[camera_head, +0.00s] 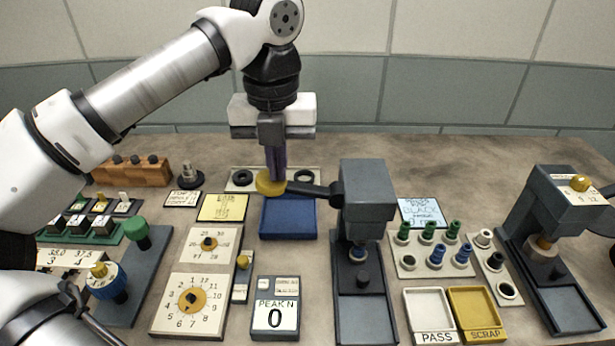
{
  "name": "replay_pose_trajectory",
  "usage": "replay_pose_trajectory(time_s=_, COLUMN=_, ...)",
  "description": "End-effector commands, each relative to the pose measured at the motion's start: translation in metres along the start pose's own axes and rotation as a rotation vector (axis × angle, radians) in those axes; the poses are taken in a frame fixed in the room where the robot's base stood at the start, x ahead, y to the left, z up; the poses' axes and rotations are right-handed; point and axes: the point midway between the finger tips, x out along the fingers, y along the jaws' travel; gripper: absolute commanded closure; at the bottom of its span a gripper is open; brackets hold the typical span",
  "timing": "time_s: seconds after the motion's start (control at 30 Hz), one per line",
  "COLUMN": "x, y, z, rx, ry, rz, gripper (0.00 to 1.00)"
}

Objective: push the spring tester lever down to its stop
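The spring tester (367,190) is a grey press standing in the middle of the bench. Its dark lever (312,190) sticks out to the left, roughly level, and ends in a yellow knob (268,188). My gripper (276,178) points straight down, and its fingers look shut together. The fingertips are at the top of the knob; I cannot tell whether they touch it or stand just behind it. A small spring seat is under the tester's head. The display (275,316) marked PEAK N reads 0.
A blue tray (287,220) lies below the lever. A second grey press (545,215) stands at the right. Coloured springs or bushings stand in a rack (405,266), with the PASS tray (431,308) and SCRAP tray (477,305) in front. A dial panel (215,320) is at front left.

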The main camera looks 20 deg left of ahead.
Motion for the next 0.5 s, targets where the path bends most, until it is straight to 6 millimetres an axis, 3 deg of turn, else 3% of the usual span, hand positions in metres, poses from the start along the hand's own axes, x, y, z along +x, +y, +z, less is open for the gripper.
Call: replay_pose_trajectory(time_s=0.5, x=0.0097, y=-0.0002, z=-0.0001, rx=0.001, ry=0.000, rz=0.000, gripper=1.00)
